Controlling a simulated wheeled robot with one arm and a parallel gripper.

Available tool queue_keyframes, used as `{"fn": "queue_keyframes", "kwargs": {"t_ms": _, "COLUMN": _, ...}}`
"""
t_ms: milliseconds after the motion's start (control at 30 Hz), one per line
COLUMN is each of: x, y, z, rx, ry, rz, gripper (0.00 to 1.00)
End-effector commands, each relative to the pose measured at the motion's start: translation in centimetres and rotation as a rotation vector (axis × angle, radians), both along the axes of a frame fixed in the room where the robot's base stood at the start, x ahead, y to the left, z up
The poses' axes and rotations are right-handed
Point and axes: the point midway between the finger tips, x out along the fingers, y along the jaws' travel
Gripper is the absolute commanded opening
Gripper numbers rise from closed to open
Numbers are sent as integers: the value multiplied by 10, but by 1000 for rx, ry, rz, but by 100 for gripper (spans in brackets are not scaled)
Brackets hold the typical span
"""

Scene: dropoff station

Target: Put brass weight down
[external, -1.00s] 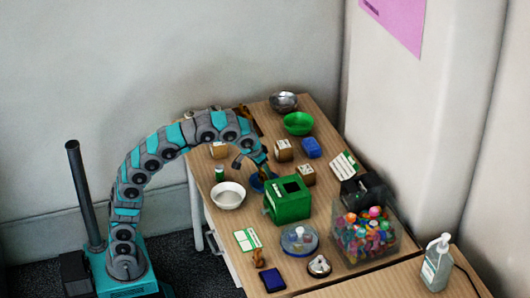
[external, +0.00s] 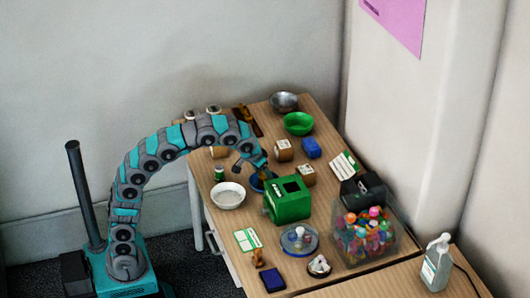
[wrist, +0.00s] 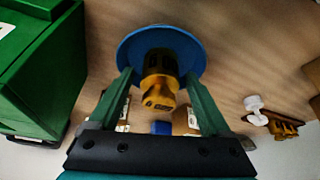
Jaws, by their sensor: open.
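The brass weight (wrist: 160,85) is yellow-gold with dark marks and rests on a round blue dish (wrist: 193,50) in the wrist view. My gripper (wrist: 159,77) is open, its two green fingers on either side of the weight with small gaps showing. In the external view my gripper (external: 262,172) is low over the table, just behind the green box. The blue dish (external: 256,184) shows partly there; the brass weight is hidden by my arm and gripper.
The green box (external: 287,201) stands close beside my gripper and fills the left of the wrist view. A white bowl (external: 228,195) is to the left. Wooden blocks (external: 284,150), a green bowl (external: 298,123) and a clear bin (external: 368,250) of colourful items share the crowded table.

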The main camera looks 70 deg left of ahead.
Motion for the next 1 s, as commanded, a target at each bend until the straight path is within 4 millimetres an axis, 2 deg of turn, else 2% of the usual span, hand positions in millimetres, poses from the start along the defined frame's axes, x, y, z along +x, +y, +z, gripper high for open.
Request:
{"fn": "queue_keyframes", "kwargs": {"t_ms": 133, "x": 0, "y": 0, "z": 2, "rx": 0, "ry": 0, "rz": 0, "gripper": 82}}
{"fn": "queue_keyframes", "kwargs": {"t_ms": 267, "x": -3, "y": -1, "z": 13, "rx": 0, "ry": -2, "rz": 0, "gripper": 82}}
{"fn": "queue_keyframes", "kwargs": {"t_ms": 700, "x": -31, "y": -11, "z": 86, "rx": -1, "ry": -5, "rz": -2, "gripper": 82}}
{"fn": "queue_keyframes", "kwargs": {"t_ms": 1000, "x": -42, "y": -14, "z": 111, "rx": 0, "ry": -2, "rz": -1, "gripper": 82}}
